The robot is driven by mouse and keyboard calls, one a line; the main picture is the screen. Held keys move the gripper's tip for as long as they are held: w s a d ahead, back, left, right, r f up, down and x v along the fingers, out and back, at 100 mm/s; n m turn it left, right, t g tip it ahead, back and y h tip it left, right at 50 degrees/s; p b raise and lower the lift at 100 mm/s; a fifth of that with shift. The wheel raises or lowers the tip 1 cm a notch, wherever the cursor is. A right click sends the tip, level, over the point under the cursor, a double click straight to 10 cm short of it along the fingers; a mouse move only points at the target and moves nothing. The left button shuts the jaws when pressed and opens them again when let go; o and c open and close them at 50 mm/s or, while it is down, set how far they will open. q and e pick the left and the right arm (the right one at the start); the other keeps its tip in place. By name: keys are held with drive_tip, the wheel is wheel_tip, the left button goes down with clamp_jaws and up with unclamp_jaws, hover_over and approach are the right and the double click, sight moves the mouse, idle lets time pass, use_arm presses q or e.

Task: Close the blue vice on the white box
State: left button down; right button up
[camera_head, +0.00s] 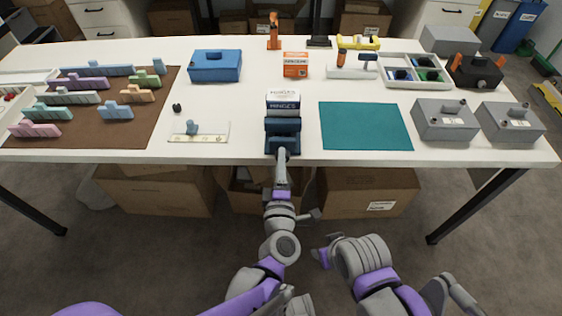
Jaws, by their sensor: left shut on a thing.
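The blue vice (283,126) stands at the front edge of the white table, near the middle. The white box (283,97), lettered HINGES with a dark band on its front, stands upright at the vice, just behind its front jaw. The vice hides the box's lower part, so I cannot tell whether both jaws touch it. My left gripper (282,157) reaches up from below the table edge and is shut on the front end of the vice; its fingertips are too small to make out. My right arm is folded low in front of the table, and its fingers cannot be made out.
A teal mat (365,126) lies bare to the right of the vice. A small white plate (198,131) with a blue-grey part lies to the left. An orange-and-white box (296,65) stands behind. Grey metal boxes (445,120) stand at the right. Cartons fill the space under the table.

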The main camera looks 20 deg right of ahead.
use_arm(q)
drive_tip(key=shift+d+r+m+p, duration=0.15)
drive_tip(key=shift+m+p, duration=0.1)
drive_tip(key=shift+m, duration=5)
drive_tip(key=shift+d+m+p, duration=0.1)
drive_tip(key=shift+m+p, duration=0.15)
drive_tip(key=shift+m, duration=5)
drive_tip(key=shift+c, duration=1.9)
unclamp_jaws()
drive_tip(key=shift+s, duration=0.1)
drive_tip(key=v, duration=1)
drive_tip(key=shift+s, duration=0.4)
